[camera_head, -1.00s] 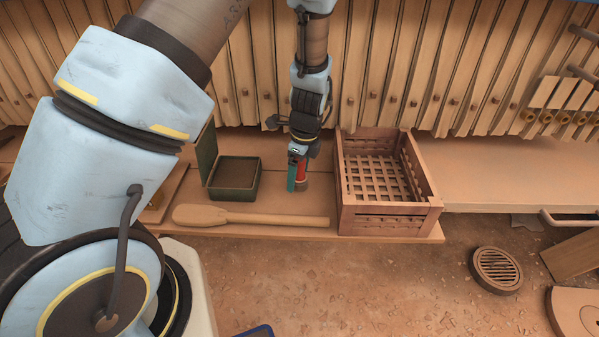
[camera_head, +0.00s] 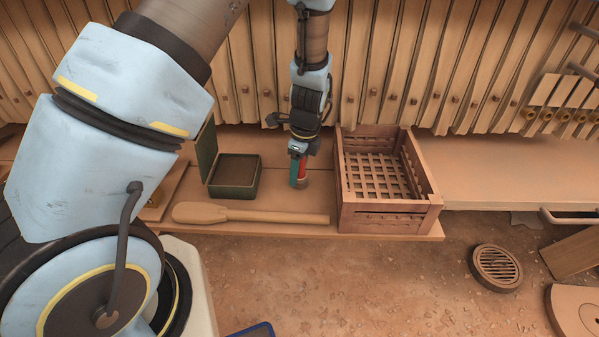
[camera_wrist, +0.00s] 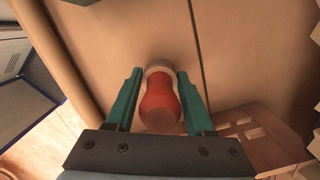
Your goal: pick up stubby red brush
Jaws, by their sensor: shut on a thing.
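The stubby red brush (camera_wrist: 158,98) is between the two teal fingers of my gripper (camera_wrist: 157,88) in the wrist view. It has a rounded red handle and a pale collar at its far end. In the head view my gripper (camera_head: 299,172) points down over the wooden shelf, shut on the brush (camera_head: 304,170), whose red side shows beside a teal finger. The brush's lower end is at or very near the shelf surface; I cannot tell whether it touches.
A slatted wooden crate (camera_head: 388,221) stands close on the right. A dark green open box (camera_head: 233,192) is on the left. A wooden paddle (camera_head: 270,217) lies along the front of the shelf (camera_head: 420,235). Upright wooden plates (camera_head: 420,60) line the back.

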